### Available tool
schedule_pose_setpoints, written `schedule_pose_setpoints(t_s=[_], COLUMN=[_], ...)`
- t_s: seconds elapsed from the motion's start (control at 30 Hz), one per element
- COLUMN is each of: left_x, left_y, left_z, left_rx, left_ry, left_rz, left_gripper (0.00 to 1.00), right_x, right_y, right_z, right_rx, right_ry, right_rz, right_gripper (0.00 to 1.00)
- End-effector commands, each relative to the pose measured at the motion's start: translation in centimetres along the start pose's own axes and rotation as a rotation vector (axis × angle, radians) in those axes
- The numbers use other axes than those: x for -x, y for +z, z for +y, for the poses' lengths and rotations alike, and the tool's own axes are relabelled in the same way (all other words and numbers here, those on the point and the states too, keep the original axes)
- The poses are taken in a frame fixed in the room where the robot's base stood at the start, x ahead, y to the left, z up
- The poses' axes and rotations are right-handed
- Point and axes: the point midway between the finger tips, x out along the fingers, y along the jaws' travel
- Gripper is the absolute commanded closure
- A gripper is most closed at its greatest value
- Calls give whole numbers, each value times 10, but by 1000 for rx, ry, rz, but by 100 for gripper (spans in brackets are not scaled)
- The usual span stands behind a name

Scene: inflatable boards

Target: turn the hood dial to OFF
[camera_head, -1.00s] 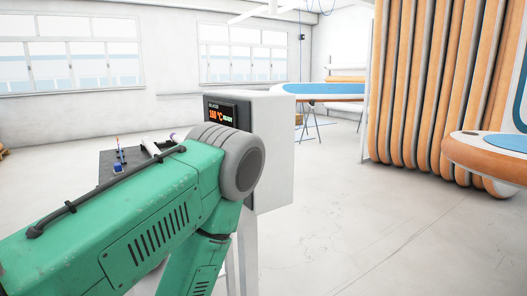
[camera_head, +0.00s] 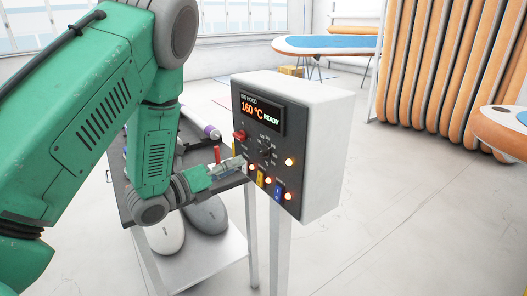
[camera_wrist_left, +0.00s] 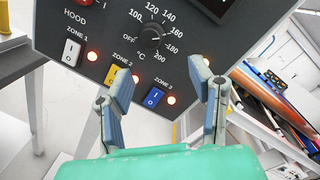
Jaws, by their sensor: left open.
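The hood dial (camera_head: 264,153) is a black knob on the dark front panel of a white control box (camera_head: 325,140). In the left wrist view the dial (camera_wrist_left: 151,38) has OFF at its lower left and numbers from 100 to 200 around it; I cannot tell its pointer's exact direction. The display (camera_head: 262,115) reads 160 °C READY. My left gripper (camera_head: 240,163) is open in front of the panel; in the wrist view its fingers (camera_wrist_left: 161,69) stand apart below the dial, with nothing between them gripped. My right gripper is not in view.
Below the dial are white, yellow (camera_wrist_left: 113,76) and blue (camera_wrist_left: 154,98) zone switches with lit orange lamps. A red control (camera_head: 240,134) is at the panel's left. A dark table (camera_head: 125,205) stands behind my arm. Floor at right is clear.

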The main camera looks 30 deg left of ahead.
Motion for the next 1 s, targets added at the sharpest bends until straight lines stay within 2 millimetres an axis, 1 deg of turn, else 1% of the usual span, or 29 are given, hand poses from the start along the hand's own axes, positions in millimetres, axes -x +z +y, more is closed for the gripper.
schedule_pose_setpoints(t_s=[0.03,0.17,0.3,0.4,0.5,0.63,0.9,0.93,0.97,1.0], left_x=[-11,-39,-67,-83,-94,-101,-99,-99,-99,-99], left_y=[3,4,1,-1,-3,-3,1,2,2,2], left_z=[1,3,-2,-5,-8,-7,2,3,4,4], left_rx=[2,5,1,-2,-6,-5,6,6,7,7], left_ry=[-3,-3,-2,1,1,3,2,2,2,2], left_rz=[-2,-3,-1,0,2,1,-2,-2,-2,-2], left_gripper=[51,51,51,51,51,51,51,58,69,83], right_x=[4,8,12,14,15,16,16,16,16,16], right_y=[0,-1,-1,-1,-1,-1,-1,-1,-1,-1], right_z=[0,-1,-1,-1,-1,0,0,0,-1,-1], right_rx=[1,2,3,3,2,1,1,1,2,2], right_ry=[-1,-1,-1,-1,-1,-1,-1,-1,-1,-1], right_rz=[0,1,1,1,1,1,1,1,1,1], right_gripper=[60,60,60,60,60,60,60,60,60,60])
